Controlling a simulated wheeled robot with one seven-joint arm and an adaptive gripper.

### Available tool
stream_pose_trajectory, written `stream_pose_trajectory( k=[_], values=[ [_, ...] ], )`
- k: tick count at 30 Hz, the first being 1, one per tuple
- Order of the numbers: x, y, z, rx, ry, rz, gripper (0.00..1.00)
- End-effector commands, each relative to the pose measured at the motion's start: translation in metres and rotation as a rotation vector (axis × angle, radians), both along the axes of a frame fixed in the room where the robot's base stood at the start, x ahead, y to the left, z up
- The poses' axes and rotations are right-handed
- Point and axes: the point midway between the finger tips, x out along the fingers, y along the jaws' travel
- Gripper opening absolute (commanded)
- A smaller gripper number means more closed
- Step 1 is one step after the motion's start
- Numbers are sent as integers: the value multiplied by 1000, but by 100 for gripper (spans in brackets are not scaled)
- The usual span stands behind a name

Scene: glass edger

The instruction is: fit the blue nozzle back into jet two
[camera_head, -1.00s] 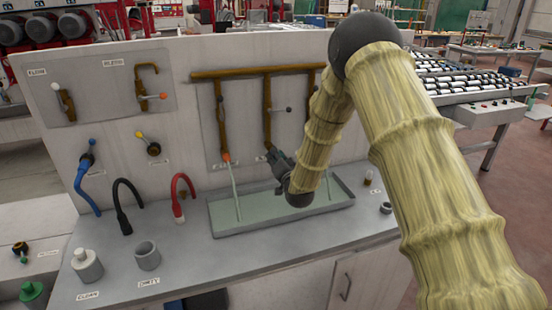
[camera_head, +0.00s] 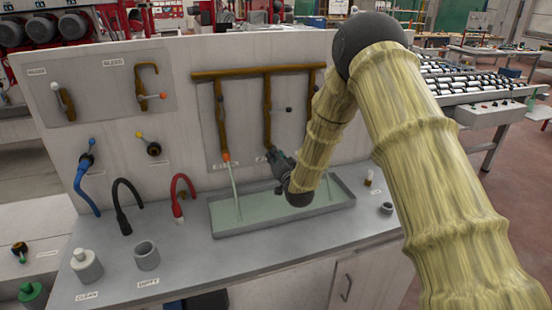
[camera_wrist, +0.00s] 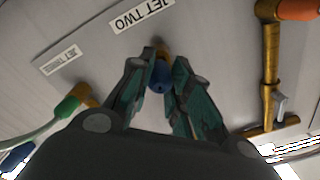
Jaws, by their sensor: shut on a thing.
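The blue nozzle (camera_wrist: 161,76) shows in the wrist view between the fingers of my gripper (camera_wrist: 158,82), which is shut on it. The nozzle's far end meets a brass fitting (camera_wrist: 163,53) just below the "JET TWO" label (camera_wrist: 142,14); I cannot tell whether it is seated in it or only against it. In the head view my gripper (camera_head: 275,160) is at the foot of the middle brass pipe (camera_head: 267,110), above the tray. There the nozzle is hidden by the gripper.
The jet with the orange nozzle (camera_head: 226,157) runs a stream into the tray (camera_head: 230,230) on the left. In the wrist view a green nozzle (camera_wrist: 67,108) is beside the "JET THREE" label (camera_wrist: 61,60). Hoses and cups stand on the left counter.

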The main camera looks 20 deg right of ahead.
Motion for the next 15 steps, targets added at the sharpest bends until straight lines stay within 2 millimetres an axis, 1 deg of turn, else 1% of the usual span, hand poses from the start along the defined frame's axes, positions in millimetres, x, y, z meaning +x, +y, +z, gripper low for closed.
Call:
stream_pose_trajectory(
  k=[15],
  values=[
    [10, 0, -1, 0, 0, 0, 0]
  ],
)
